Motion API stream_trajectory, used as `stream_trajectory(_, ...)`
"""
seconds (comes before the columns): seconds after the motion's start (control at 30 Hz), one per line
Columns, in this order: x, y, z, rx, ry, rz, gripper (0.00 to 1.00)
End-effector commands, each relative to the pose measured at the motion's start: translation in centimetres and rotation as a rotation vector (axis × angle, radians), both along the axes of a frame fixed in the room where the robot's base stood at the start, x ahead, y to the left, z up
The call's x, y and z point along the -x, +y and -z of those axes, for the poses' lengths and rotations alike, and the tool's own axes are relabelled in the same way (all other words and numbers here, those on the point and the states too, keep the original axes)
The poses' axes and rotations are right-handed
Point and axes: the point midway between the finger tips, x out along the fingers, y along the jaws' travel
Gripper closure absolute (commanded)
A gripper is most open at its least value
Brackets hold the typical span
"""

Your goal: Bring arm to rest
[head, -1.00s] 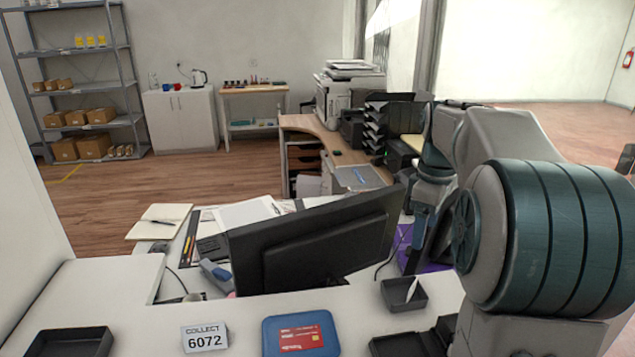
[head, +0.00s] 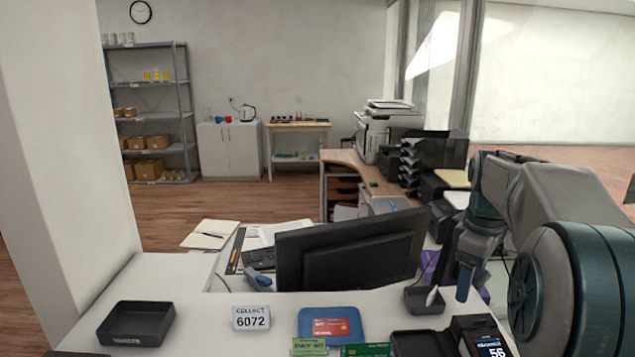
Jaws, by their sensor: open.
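My arm is folded at the right side of the head view, its large teal and grey joint filling the lower right corner. My gripper (head: 458,278) points down above the counter's back edge, right of the black monitor (head: 350,252). It is open, with nothing seen between its fingers. One teal finger shows clearly; the other is hard to make out against the dark things behind. The gripper looks close to a small dark tray (head: 415,299) holding a white item, but I cannot tell whether they touch.
The white counter (head: 200,325) carries a dark empty tray (head: 120,322), a "COLLECT 6072" sign (head: 251,317), a blue tray (head: 308,326) with a red card (head: 331,327), green cards (head: 366,350) and a card terminal (head: 490,346). Shelving (head: 183,115) and a printer (head: 380,135) stand behind.

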Motion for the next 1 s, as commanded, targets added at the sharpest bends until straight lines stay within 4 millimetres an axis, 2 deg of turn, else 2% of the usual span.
stream_trajectory(0.37, 3.5, 3.6, 0.6, 0.000, -0.053, 0.164, 0.29)
stream_trajectory(0.57, 6.4, 6.4, 1.6, -0.007, -0.096, 0.292, 0.29)
stream_trajectory(0.67, 8.8, 8.3, 2.6, -0.018, -0.126, 0.385, 0.29)
stream_trajectory(0.8, 12.9, 11.0, 4.8, -0.045, -0.179, 0.546, 0.29)
stream_trajectory(1.0, 17.5, 13.2, 8.0, -0.087, -0.228, 0.730, 0.29)
